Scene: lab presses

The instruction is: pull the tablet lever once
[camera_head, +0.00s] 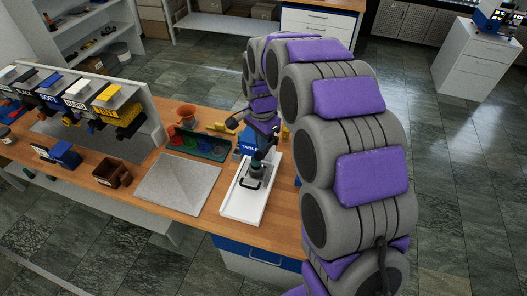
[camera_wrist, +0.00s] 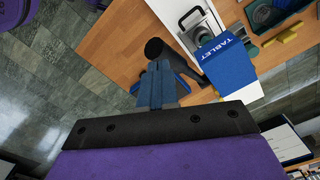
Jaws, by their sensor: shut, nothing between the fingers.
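The tablet press is a blue block lettered TABLET (camera_wrist: 225,60) in the wrist view; in the head view its blue front (camera_head: 248,147) is partly hidden by my arm. Its lever (camera_wrist: 155,48) shows as a black cylindrical grip on a dark rod that runs toward the press's side.
A white tray (camera_head: 237,207) with a black handle lies before the press. Left of it are a grey plate (camera_head: 180,187), a rack of coloured items (camera_head: 200,142), an orange pot (camera_head: 186,113) and a brown box (camera_head: 112,173). Labelled dispensers (camera_head: 110,97) stand further left.

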